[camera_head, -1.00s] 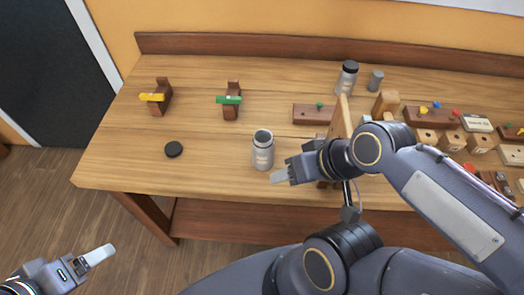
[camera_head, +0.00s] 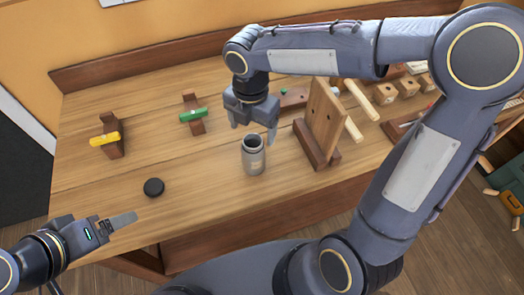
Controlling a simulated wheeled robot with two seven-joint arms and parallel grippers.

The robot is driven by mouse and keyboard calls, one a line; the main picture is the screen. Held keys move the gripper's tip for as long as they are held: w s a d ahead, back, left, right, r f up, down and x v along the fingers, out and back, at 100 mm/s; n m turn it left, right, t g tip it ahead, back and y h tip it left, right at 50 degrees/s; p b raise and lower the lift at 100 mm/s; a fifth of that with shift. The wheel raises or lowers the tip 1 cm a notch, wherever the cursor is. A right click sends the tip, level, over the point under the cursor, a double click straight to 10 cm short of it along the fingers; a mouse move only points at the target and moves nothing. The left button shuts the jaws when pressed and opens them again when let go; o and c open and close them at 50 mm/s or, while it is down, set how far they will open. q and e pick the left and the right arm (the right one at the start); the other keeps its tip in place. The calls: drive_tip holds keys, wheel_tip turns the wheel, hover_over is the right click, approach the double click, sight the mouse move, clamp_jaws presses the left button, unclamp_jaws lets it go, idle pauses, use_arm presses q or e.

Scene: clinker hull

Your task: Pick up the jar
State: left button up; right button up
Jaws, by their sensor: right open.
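A grey open-topped jar (camera_head: 254,157) with a pale label stands upright on the wooden workbench, near its front edge. A black round lid (camera_head: 154,187) lies flat on the bench to the left of the jar. My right gripper (camera_head: 254,133) is open and points down, just above and behind the jar in the picture. Its fingers look empty, and I cannot tell whether they touch the jar. My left gripper (camera_head: 128,218) is at the lower left, in front of the bench and away from the jar; its jaw opening does not show clearly.
Wooden blocks with a green (camera_head: 193,115) and a yellow (camera_head: 105,139) piece stand at the left. The bench (camera_head: 205,170) is clear between lid and jar.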

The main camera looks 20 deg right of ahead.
sight(253, 146)
drive_tip(key=shift+n, duration=0.3)
wheel_tip(253, 146, down, 8)
drive_tip(key=shift+f+p, duration=0.1)
drive_tip(key=shift+p, duration=0.2)
drive_tip(key=c, duration=1.1)
